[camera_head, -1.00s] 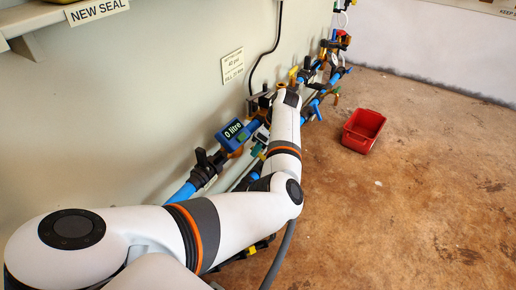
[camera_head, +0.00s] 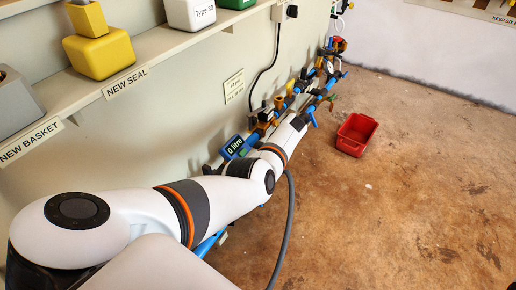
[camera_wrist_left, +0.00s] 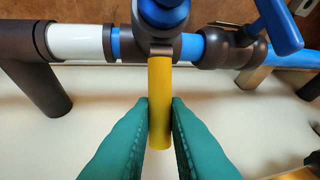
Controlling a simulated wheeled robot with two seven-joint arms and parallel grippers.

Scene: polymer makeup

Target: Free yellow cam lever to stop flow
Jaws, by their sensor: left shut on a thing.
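The yellow cam lever (camera_wrist_left: 159,78) stands out from a dark fitting on the blue and white pipe in the left wrist view. The two teal fingers of my left gripper (camera_wrist_left: 160,106) are on either side of the lever's free end and shut on it. In the head view my left arm reaches along the wall pipework, and the arm hides the gripper and the lever. The blue pipe (camera_wrist_left: 206,47) with its dark fittings runs across the wrist view. My right gripper is not in view.
A blue handle (camera_wrist_left: 275,25) sticks out beside the lever's fitting. A blue meter reading "0 litre" (camera_head: 235,147) sits on the pipework. A red bin (camera_head: 356,134) stands on the open brown floor. A shelf with labelled blocks (camera_head: 100,55) is above left.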

